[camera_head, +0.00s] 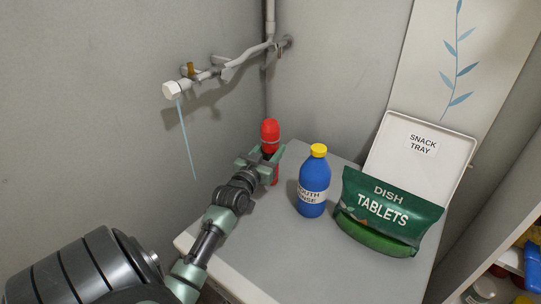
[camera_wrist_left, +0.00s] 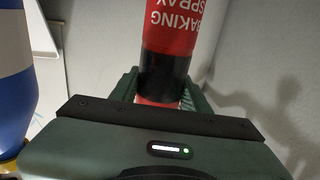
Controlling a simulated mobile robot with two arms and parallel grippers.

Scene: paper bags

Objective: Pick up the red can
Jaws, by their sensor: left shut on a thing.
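The red can (camera_head: 270,131) stands upright at the back left of the grey table, near the wall corner. In the left wrist view the red can (camera_wrist_left: 170,40) carries upside-down white lettering reading "BAKING SPRAY" and has a dark band. My left gripper (camera_head: 262,158) is shut on the can around its middle, with its fingers on either side of it. The left gripper (camera_wrist_left: 165,90) also shows in the wrist view with the can between its fingers. My right gripper is not in view.
A blue bottle with yellow cap (camera_head: 313,182) stands just right of the can. A green dish tablets bag (camera_head: 388,212) and a white snack tray (camera_head: 459,150) are further right. A pipe with a tap (camera_head: 172,91) runs along the wall. The table's front left (camera_head: 225,262) is clear.

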